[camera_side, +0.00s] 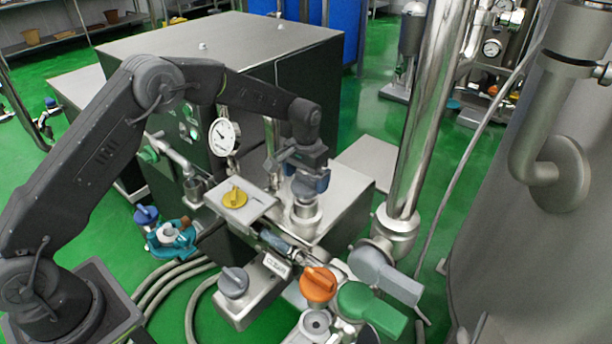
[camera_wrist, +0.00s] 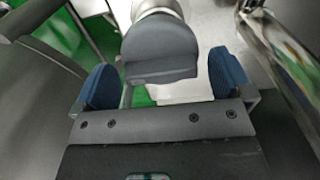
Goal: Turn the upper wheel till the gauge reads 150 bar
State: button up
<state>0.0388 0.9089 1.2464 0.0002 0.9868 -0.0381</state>
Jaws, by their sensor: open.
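My gripper (camera_side: 307,176) points down over a steel fitting (camera_side: 304,212) in the middle of the side view. In the wrist view my gripper (camera_wrist: 165,80) has its two blue fingertips apart. A grey wheel with a flat grip bar (camera_wrist: 160,52) shows ahead of and between them, with visible space on each side and nothing clamped. I take it for the upper wheel; in the side view the fingers mostly hide it. The round white pressure gauge (camera_side: 223,136) stands left of my gripper. Its dark needle and numbers are too small to read.
Close by are a yellow knob (camera_side: 235,196) on a steel plate, a lower grey knob (camera_side: 234,281), an orange knob (camera_side: 318,284) and a green handle (camera_side: 366,307). A vertical steel pipe (camera_side: 421,130) rises to the right. A steel cabinet (camera_side: 200,50) stands behind.

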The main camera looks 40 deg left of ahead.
jog(key=shift+c, duration=0.5)
jog(key=c, duration=0.8)
jog(key=shift+m, duration=0.4)
jog(key=m, duration=0.3)
jog(key=shift+r+m, duration=0.1)
jog(key=shift+m, duration=0.2)
jog(key=m, duration=0.4)
jog(key=shift+m, duration=0.3)
jog(key=o, duration=0.9)
